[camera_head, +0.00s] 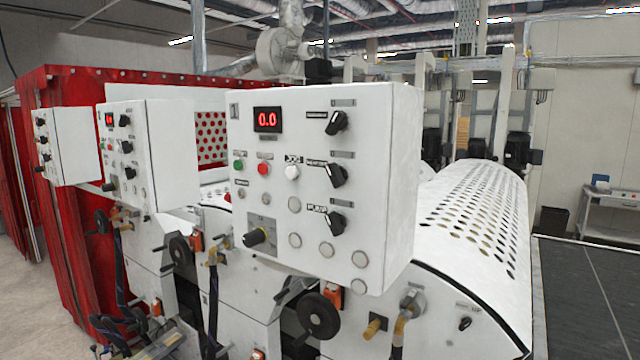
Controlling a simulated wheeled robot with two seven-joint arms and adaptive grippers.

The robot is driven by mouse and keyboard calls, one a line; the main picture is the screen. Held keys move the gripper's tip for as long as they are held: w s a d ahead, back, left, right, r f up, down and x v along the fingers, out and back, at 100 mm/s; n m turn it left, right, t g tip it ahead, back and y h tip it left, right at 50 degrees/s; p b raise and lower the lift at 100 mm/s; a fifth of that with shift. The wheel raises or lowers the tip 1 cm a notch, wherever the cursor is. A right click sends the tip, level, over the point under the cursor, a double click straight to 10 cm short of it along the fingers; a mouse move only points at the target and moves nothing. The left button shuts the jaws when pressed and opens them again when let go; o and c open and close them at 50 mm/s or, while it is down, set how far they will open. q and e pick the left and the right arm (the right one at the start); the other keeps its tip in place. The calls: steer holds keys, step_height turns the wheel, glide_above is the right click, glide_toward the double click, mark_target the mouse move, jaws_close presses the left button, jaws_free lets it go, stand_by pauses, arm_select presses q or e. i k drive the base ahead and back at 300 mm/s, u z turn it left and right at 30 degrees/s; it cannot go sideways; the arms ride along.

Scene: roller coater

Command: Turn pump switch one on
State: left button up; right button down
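A white control box (380,190) stands close in the middle of the head view. Its front has a column of three black rotary switches. The lowest switch (337,223) sits beside a label that seems to start with "PUMP"; its number is too small to read surely. The middle switch (338,175) and the top switch (337,122) sit above it. All three black handles look tilted, but I cannot tell on from off. Neither of my grippers shows in this view.
The box also carries a red "0.0" display (268,119), a green button (238,165), a red button (263,169) and a lower-left knob (259,237). Similar boxes (170,150) stand to the left. A black handwheel (318,315) and a perforated white cover (470,215) are near.

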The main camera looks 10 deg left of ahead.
mark_target(336, 222)
steer(key=z, duration=0.75)
steer(key=k, duration=1.05)
steer(key=u, duration=1.45)
steer(key=i, duration=0.5)
steer(key=u, duration=0.05)
